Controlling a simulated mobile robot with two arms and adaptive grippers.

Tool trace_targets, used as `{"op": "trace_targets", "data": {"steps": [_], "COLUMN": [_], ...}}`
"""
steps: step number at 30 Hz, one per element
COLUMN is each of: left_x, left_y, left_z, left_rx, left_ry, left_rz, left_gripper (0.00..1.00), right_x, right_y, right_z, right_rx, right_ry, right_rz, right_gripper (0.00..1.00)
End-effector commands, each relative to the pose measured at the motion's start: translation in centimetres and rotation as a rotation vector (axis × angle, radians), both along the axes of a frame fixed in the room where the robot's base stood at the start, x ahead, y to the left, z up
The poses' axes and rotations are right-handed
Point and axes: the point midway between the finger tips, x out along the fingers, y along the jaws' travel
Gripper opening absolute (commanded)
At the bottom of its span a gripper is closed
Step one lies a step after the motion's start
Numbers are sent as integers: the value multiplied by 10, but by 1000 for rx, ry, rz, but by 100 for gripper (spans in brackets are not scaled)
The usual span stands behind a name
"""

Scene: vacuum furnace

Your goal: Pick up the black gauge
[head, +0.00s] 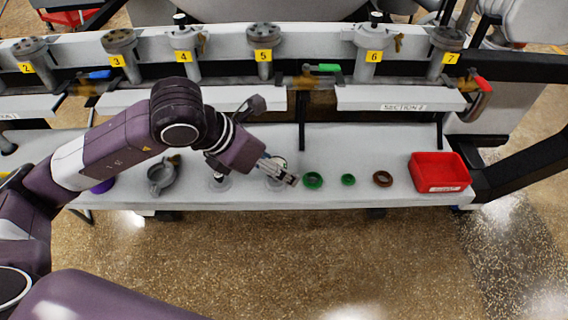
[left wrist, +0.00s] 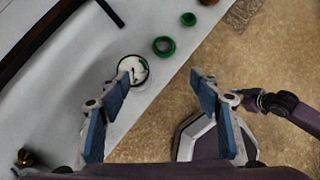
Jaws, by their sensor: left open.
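A round gauge with a white face and black rim (left wrist: 133,69) lies on the pale shelf (left wrist: 75,85). In the head view the gauge (head: 278,162) is partly hidden by my left gripper (head: 282,172). In the left wrist view my left gripper (left wrist: 160,82) is open and empty.
A larger green ring (head: 312,180), a smaller green ring (head: 348,180), a brown ring (head: 382,179) and a red bin (head: 438,187) stand to the right. A grey fitting (head: 160,177) is to the left. Numbered valves on a raised rail (head: 220,99) stand behind.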

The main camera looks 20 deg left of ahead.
Motion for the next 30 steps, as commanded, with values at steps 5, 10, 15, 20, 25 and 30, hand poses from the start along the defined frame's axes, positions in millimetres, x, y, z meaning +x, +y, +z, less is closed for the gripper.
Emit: {"op": "trace_targets", "data": {"steps": [5, 10, 15, 20, 25, 30], "left_x": [13, 22, 34, 46, 50, 50], "left_y": [27, 23, 22, 17, 15, 15], "left_z": [-6, -22, -42, -60, -66, -66], "left_rx": [93, 94, 94, 91, 92, 92], "left_ry": [-21, -21, -19, -21, -22, -22], "left_rz": [57, 59, 58, 56, 56, 56], "left_gripper": [58, 58, 58, 58, 58, 57], "right_x": [-1, 2, 3, 4, 6, 7], "right_y": [0, 1, 1, 1, 1, 1], "right_z": [-4, 1, 2, 5, 8, 8], "right_rx": [1, 0, 0, 1, 1, 1], "right_ry": [0, -2, -2, -5, -8, -8], "right_rz": [0, 0, 0, -1, -1, -1], "right_gripper": [50, 50, 50, 50, 50, 50]}}
